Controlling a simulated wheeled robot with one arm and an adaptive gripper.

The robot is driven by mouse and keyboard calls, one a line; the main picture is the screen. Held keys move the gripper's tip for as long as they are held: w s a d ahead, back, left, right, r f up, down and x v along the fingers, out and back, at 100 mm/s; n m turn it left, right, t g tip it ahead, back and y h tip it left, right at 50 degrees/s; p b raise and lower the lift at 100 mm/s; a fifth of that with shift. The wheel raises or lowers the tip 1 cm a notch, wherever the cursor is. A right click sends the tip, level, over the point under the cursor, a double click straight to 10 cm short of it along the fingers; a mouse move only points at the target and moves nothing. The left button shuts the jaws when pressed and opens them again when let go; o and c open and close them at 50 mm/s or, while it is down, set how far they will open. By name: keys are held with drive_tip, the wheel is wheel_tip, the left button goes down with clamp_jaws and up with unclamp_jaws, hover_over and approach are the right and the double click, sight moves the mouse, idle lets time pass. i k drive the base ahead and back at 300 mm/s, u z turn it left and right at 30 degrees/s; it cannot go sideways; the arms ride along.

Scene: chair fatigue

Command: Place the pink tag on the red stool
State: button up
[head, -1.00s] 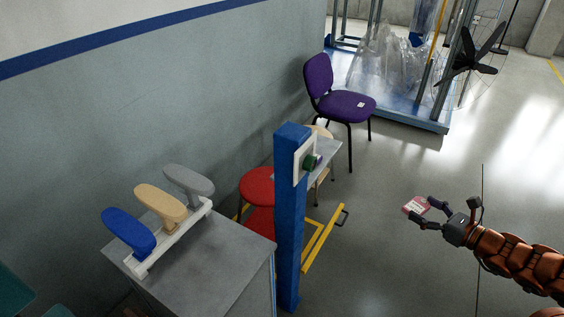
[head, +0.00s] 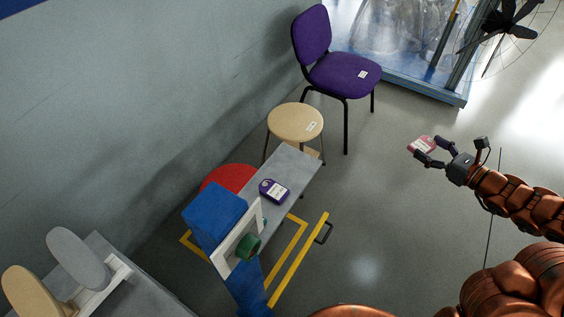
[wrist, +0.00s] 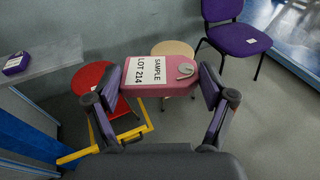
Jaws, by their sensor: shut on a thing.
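The pink tag (head: 421,145) is held out over open floor on the right of the head view. My gripper (head: 430,153) is shut on it, with a finger on either side. In the wrist view the pink tag (wrist: 182,90) faces me with a white label reading "SAMPLE LOT 214" and a grey round part. The red stool (head: 222,178) is to the left, partly hidden by a grey shelf and a blue post. It also shows in the wrist view (wrist: 88,77), left of the tag and partly behind my finger. Tag and stool are apart.
A purple tag (head: 274,198) lies on the grey shelf (head: 294,168). A beige stool (head: 290,125) and a purple chair (head: 345,77) stand behind, each with a white label. A yellow frame (head: 299,262) is by the blue post (head: 214,208). The floor between my gripper and the shelf is clear.

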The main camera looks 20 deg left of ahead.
sight(231, 175)
drive_tip(key=i, duration=2.85)
drive_tip(key=u, duration=4.1)
drive_tip(key=i, duration=0.5)
